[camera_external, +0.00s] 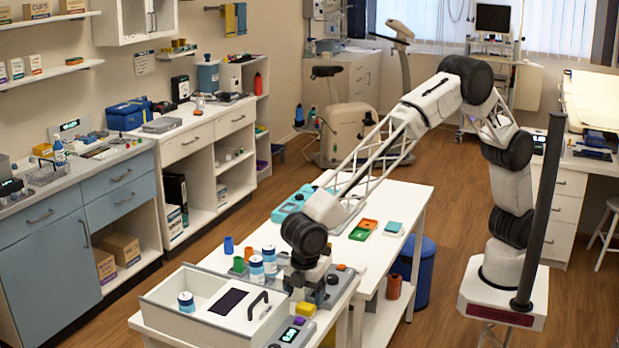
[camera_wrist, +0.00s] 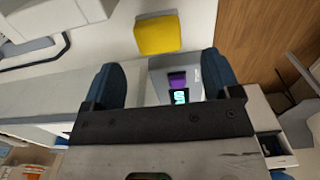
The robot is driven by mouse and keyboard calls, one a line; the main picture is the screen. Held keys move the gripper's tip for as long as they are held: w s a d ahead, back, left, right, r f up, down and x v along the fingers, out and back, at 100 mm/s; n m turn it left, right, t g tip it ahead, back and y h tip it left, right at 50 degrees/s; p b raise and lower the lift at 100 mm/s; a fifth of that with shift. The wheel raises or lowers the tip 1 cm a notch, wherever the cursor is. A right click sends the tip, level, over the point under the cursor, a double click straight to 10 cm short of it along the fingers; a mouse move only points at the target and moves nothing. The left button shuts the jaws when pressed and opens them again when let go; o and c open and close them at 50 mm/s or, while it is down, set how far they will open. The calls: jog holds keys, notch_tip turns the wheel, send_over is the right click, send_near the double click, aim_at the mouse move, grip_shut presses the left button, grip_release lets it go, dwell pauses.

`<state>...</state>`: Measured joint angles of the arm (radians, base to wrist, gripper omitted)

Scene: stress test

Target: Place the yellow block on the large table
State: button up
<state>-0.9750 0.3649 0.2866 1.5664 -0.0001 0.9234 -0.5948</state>
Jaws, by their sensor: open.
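The yellow block (camera_external: 305,309) is at the near end of the white table, close to the grey device (camera_external: 292,334) with a lit display. In the wrist view the yellow block (camera_wrist: 157,34) lies on a white surface, beyond the fingertips and apart from them. My gripper (camera_wrist: 161,78) is open, with its dark blue fingers on either side of the device and a purple block (camera_wrist: 177,80). In the external view my gripper (camera_external: 308,278) is low over the near part of the large white table (camera_external: 395,193); its fingertips are hard to make out there.
A white box (camera_external: 165,296) with a black handle stands left of my gripper. White-and-blue jars (camera_external: 257,270) and small coloured cups (camera_external: 229,245) stand close by. Green and orange trays (camera_external: 360,234) and a teal case (camera_external: 290,205) lie farther back. The table's far right part is clear.

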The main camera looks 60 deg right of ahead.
aim_at(305, 307)
jog(key=shift+d+f, duration=0.15)
jog(key=shift+f, duration=2.45)
jog(key=c, duration=1.1)
jog(key=shift+r, duration=5.05)
